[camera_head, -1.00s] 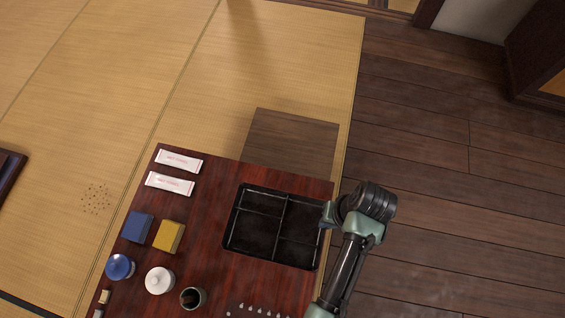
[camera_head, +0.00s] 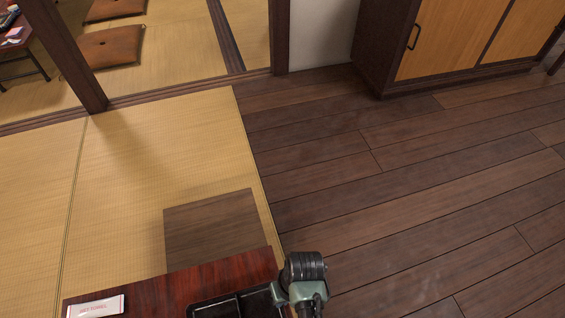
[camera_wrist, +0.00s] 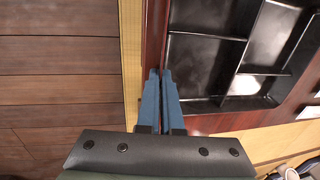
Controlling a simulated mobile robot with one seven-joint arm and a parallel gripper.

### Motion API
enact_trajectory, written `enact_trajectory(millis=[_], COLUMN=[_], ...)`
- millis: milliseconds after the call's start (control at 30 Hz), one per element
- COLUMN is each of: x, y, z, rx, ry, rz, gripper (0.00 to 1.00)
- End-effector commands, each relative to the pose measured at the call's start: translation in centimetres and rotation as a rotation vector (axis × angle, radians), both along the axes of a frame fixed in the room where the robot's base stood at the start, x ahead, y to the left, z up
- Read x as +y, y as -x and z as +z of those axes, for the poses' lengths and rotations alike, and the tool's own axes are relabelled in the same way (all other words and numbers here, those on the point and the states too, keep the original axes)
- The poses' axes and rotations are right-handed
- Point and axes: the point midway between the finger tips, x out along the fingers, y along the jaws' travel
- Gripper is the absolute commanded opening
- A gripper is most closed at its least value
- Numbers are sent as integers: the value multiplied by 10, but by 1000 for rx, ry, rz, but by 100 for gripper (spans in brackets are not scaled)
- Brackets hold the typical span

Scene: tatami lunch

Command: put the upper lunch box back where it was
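A black lunch box (camera_head: 232,307) with an empty, divided inside sits on the dark red table, cut off by the bottom edge of the head view. In the wrist view the lunch box (camera_wrist: 195,68) shows several empty compartments. I cannot tell whether it is the upper or a lower box, and no second box shows. My gripper (camera_wrist: 160,73) has its two blue fingers together at the tips, with nothing seen between them. It is over the table's edge strip, just left of the lunch box in the wrist view. In the head view its fingertips are hidden.
The dark red table (camera_head: 172,292) bears a white towel packet (camera_head: 96,307) at its left. A flat brown square (camera_head: 212,232) lies beyond it on the tatami (camera_head: 150,160). Wooden floor (camera_head: 410,200) on the right is clear, up to a cabinet (camera_head: 450,40). Cushions (camera_head: 112,45) lie at far left.

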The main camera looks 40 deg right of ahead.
Motion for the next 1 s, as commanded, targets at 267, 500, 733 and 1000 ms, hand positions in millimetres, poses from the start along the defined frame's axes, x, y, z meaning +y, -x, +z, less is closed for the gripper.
enact_trajectory(millis=[267, 500, 733, 1000], x=[0, 0, 0, -4], y=[0, 0, 0, 0], z=[-1, -2, -2, 28], rx=[-1, -1, -1, -2], ry=[0, 0, 0, 2], rz=[0, -1, -1, -2], gripper=[0, 33, 33, 33])
